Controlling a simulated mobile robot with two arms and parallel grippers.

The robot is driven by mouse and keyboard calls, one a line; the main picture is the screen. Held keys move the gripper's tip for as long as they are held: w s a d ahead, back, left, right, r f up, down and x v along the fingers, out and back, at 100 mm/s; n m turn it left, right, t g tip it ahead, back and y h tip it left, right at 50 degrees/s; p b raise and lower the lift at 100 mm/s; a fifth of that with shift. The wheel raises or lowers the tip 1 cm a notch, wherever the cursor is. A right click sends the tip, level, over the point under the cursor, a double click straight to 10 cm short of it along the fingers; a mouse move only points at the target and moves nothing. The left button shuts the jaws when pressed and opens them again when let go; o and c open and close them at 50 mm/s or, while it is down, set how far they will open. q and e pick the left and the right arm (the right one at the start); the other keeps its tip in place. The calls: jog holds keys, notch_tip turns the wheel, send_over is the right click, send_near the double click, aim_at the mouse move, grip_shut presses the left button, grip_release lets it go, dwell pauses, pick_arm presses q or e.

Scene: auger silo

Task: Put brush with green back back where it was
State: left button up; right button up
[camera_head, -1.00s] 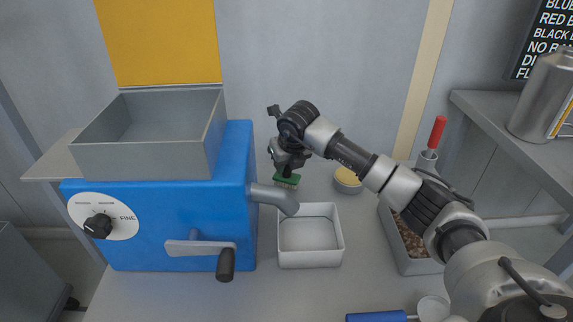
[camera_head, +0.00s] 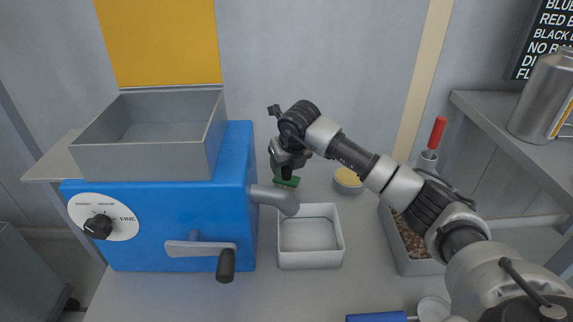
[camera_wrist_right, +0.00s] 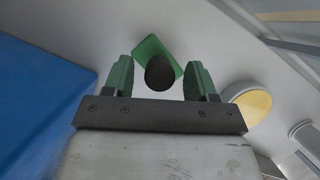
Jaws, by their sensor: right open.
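The brush with the green back (camera_head: 287,181) is on the bench behind the white tray, to the right of the blue machine. In the right wrist view its green back (camera_wrist_right: 150,47) and a dark round knob (camera_wrist_right: 159,72) show between and beyond the fingers. My right gripper (camera_head: 284,168) is directly above the brush; in the wrist view (camera_wrist_right: 160,80) its two green-padded fingers are apart, one on each side of the knob, with gaps. The bristles are mostly hidden. My left gripper is not in view.
The blue machine (camera_head: 160,225) with its grey spout stands close on the left. An empty white tray (camera_head: 310,258) lies in front of the brush. A round yellow-topped tin (camera_head: 348,180) stands to the right. A grain-filled bin (camera_head: 411,262) is farther right.

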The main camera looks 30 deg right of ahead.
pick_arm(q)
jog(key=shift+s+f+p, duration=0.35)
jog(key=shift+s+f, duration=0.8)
pick_arm(e)
jog(key=v, duration=1.1)
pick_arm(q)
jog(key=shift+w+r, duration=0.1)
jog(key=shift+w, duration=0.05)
pick_arm(e)
jog(key=shift+s+r, duration=0.1)
